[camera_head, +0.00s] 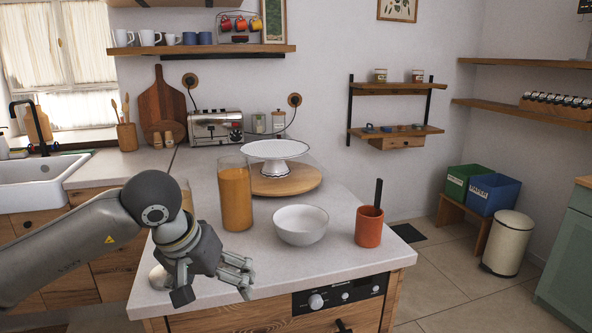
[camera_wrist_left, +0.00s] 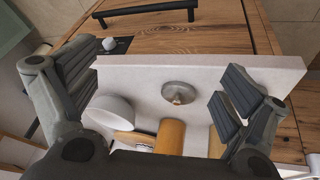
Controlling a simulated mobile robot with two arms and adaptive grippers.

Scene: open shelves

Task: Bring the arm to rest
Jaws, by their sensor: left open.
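My left gripper (camera_head: 214,284) is over the front left part of the counter (camera_head: 345,262). Its fingers are spread, and in the left wrist view (camera_wrist_left: 160,88) nothing is held between them. A small round grey metallic thing (camera_wrist_left: 180,92) stands on the counter beyond the fingers in that view. In the head view, my gripper mostly hides that spot. My left arm comes in from the left, in front of the lower cabinets. My right gripper is in neither view.
A tall glass of orange liquid (camera_head: 235,194) stands close behind my gripper. A white bowl (camera_head: 301,224) and an orange cup (camera_head: 369,227) with a dark upright thing in it stand to the right. A white cake stand (camera_head: 273,151) on a wooden board is behind.

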